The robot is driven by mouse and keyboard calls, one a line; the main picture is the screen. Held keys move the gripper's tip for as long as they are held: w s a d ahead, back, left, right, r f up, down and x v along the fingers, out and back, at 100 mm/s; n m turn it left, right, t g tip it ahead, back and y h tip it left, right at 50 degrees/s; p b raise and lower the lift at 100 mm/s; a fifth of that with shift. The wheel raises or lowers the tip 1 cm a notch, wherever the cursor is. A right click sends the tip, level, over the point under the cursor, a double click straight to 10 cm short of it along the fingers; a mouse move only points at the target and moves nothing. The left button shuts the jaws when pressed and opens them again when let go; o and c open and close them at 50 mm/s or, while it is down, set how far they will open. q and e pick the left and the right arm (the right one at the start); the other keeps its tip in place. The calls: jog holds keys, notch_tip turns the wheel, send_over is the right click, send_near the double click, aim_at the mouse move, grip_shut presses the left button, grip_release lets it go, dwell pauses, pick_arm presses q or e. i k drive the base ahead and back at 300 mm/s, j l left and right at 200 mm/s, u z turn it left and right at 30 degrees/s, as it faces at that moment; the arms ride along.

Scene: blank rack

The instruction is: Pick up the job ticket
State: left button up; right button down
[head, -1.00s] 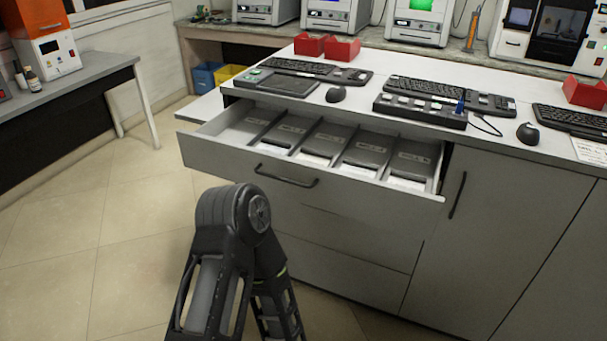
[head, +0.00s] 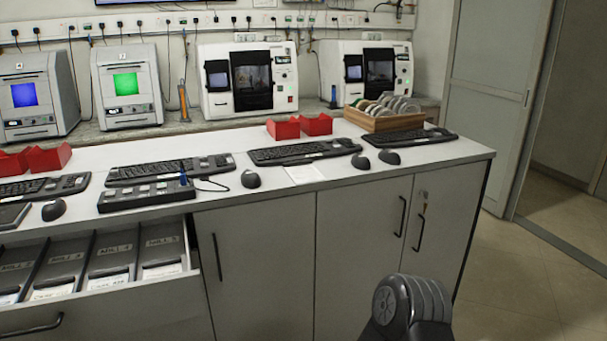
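A white sheet of paper with print (head: 304,174), which looks like the job ticket, lies flat on the white counter near its front edge, between two black mice. Its text is too small to read. Part of one of my arms shows at the bottom right, in front of the cabinet doors and well below the paper. Neither of my grippers is in view.
An open drawer (head: 150,303) with several labelled dark boxes juts out at the lower left. Keyboards (head: 303,151), a button box (head: 146,196), red bins (head: 283,129) and a wooden rack of discs (head: 372,121) stand on the counter. Floor at the right is clear.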

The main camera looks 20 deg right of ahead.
aim_at(302, 172)
jog(key=z, duration=1.2)
jog(key=i, duration=1.15)
